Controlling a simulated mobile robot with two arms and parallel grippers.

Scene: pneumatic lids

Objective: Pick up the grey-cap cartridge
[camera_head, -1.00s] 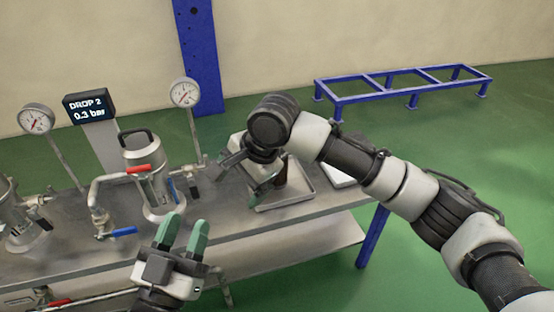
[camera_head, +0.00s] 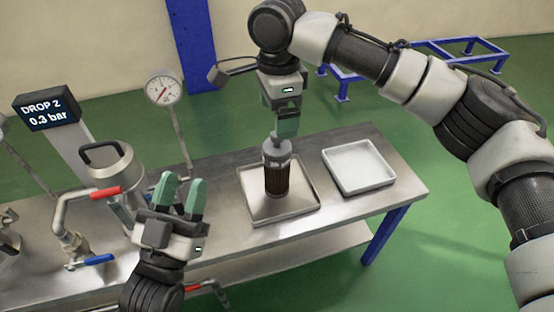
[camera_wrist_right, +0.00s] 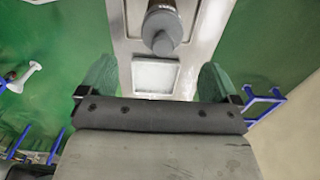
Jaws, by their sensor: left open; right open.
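The grey-cap cartridge (camera_head: 277,178), with a dark ribbed body and a grey top, stands upright in a shallow metal tray (camera_head: 302,212) on the bench. My right gripper (camera_head: 285,125) points down just above the cap, empty. In the right wrist view its green fingers (camera_wrist_right: 158,65) are spread wide, and the grey cap (camera_wrist_right: 161,32) is at the top middle, beyond the fingertips. Whether the fingers touch the cap is hard to tell in the head view. My left gripper (camera_head: 182,186) is open and empty in front of the bench's left part, fingers pointing up.
A white tray (camera_head: 358,167) lies empty at the bench's right; it also shows in the right wrist view (camera_wrist_right: 155,77). To the left stand a metal housing (camera_head: 112,168) with a handle, red and blue valve levers, a gauge (camera_head: 163,87) and a "DROP 2 0.3 bar" display (camera_head: 46,110).

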